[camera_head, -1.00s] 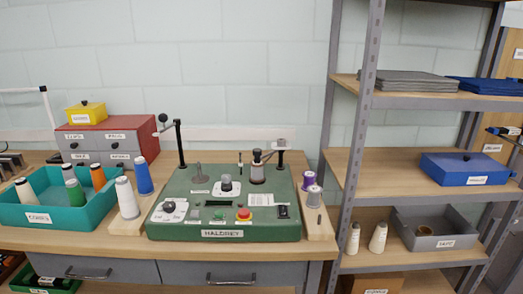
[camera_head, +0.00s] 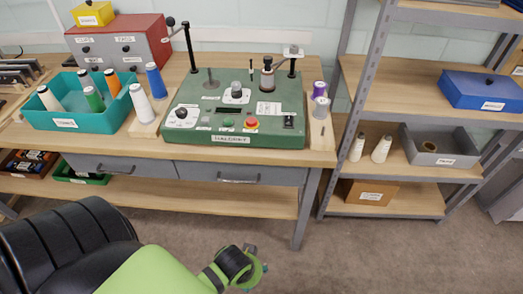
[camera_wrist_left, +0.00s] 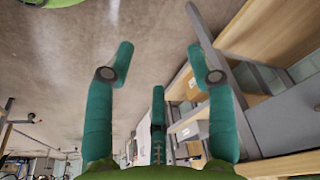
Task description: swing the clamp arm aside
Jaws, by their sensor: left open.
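The green machine (camera_head: 205,128), labelled HALDREY, stands on the workbench in the head view. A black post (camera_head: 191,48) at its back left bears a short arm with a dark ball knob (camera_head: 171,21), pointing left. At its back right, a grey cylinder with a dark top (camera_head: 268,76) stands beside another black post with a pale head (camera_head: 293,52), a dark bar between them. I cannot tell for sure which part is the clamp arm. My left gripper (camera_head: 252,270) is low in front of the bench, well apart from the machine. Its teal fingers are spread and empty in the left wrist view (camera_wrist_left: 160,72).
A teal bin (camera_head: 75,120) with thread cones is left of the machine, with a white cone (camera_head: 141,103) and blue cone (camera_head: 155,80) between. A purple spool (camera_head: 319,88) sits right. A metal shelf (camera_head: 352,110) stands right of the bench. Floor in front is clear.

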